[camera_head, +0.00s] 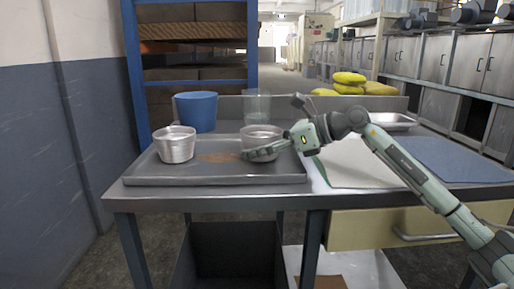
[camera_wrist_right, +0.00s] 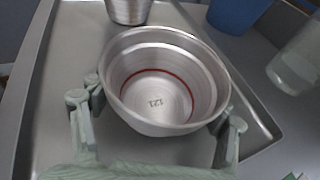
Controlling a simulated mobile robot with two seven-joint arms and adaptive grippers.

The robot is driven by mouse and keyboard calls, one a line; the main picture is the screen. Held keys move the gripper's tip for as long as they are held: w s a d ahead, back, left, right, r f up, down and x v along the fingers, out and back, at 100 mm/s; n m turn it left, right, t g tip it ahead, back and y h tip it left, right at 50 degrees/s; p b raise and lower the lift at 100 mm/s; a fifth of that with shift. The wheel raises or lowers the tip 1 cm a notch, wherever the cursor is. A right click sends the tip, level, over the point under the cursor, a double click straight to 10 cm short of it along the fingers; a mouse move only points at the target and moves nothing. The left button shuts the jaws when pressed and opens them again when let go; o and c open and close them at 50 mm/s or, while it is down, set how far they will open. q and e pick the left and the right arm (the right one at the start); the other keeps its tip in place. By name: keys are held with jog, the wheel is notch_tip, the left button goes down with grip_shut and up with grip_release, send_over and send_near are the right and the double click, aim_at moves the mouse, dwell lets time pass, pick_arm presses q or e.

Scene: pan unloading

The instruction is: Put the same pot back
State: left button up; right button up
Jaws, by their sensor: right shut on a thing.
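My right gripper (camera_head: 272,150) comes in from the right and is shut on a round metal pot (camera_head: 261,131), its fingers on either side of the wall. The pot is upright at the right part of the grey metal tray (camera_head: 150,181); I cannot tell if its base touches the tray. A second metal pot (camera_head: 175,145) stands on the tray's left side. My left gripper is not in view.
A brown patch (camera_head: 217,157) lies on the tray between the pots. A blue bucket (camera_head: 196,111) and a clear container (camera_head: 257,107) stand behind the tray. A white board (camera_head: 345,162) and a blue mat (camera_head: 450,158) lie to the right. Yellow items (camera_head: 349,79) are at the back.

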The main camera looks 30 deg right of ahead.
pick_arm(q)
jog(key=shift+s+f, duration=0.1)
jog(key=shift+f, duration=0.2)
pick_arm(e)
jog(key=shift+f, duration=0.1)
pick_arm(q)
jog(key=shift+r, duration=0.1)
pick_arm(e)
jog(key=o, duration=1.3)
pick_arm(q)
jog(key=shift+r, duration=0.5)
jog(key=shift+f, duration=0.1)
pick_arm(e)
jog(key=shift+s+d+b, duration=0.3)
jog(key=shift+s, duration=0.05)
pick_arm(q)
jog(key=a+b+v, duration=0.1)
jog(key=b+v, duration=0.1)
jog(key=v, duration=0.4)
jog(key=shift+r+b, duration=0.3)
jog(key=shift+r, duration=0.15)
pick_arm(e)
jog(key=v, duration=1.1)
jog(key=shift+r, duration=0.25)
